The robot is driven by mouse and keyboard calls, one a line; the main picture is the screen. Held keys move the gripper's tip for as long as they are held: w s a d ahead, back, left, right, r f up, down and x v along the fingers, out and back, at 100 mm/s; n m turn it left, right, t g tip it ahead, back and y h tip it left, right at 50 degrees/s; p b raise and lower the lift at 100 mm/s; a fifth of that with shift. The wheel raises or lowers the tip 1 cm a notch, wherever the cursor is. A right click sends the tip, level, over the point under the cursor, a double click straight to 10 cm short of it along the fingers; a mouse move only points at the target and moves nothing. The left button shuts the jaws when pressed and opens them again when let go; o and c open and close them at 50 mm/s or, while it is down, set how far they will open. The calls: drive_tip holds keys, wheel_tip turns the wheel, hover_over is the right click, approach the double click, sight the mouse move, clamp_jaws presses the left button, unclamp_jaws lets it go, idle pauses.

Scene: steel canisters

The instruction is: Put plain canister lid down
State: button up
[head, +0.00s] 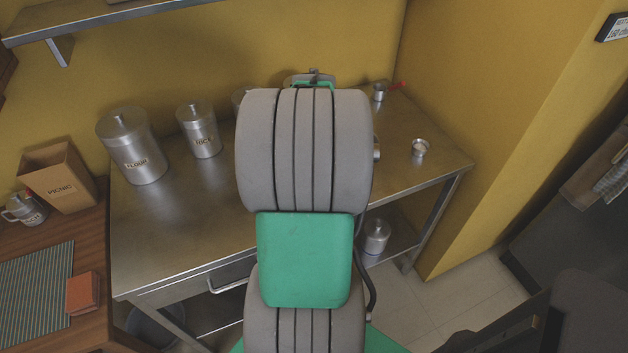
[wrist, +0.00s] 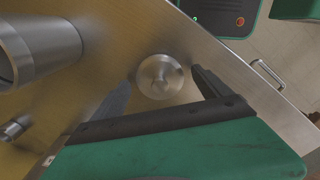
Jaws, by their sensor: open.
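The plain canister lid (wrist: 158,78) is a round steel disc with a small knob, seen from above in the wrist view. It appears to lie flat on the steel tabletop (wrist: 205,55). My gripper (wrist: 164,73) is open, with one finger on each side of the lid and visible gaps between. The lid is hidden behind my arm in the head view. A large steel canister (wrist: 45,42) shows at the left of the wrist view; its label, if any, is not visible.
On the table (head: 190,215) stand a flour canister (head: 135,150), a smaller rice canister (head: 200,132) and a partly hidden canister (head: 239,97). Another canister (head: 375,236) sits on the lower shelf.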

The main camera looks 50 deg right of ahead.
wheel_tip(320, 180, up, 12)
drive_tip(key=w+a+f+t, duration=0.1)
drive_tip(key=w+a, duration=0.3)
drive_tip(key=a, duration=0.4)
drive_tip(key=w+a, duration=0.3)
drive_tip(key=a, duration=0.4)
drive_tip(key=s+a+f+m+t, duration=0.1)
drive_tip(key=a+f, duration=0.3)
drive_tip(key=a, duration=1.3)
drive_tip(key=shift+f+m+t, duration=0.15)
drive_tip(key=shift+m+t, duration=0.15)
drive_tip(key=shift+m, duration=0.5)
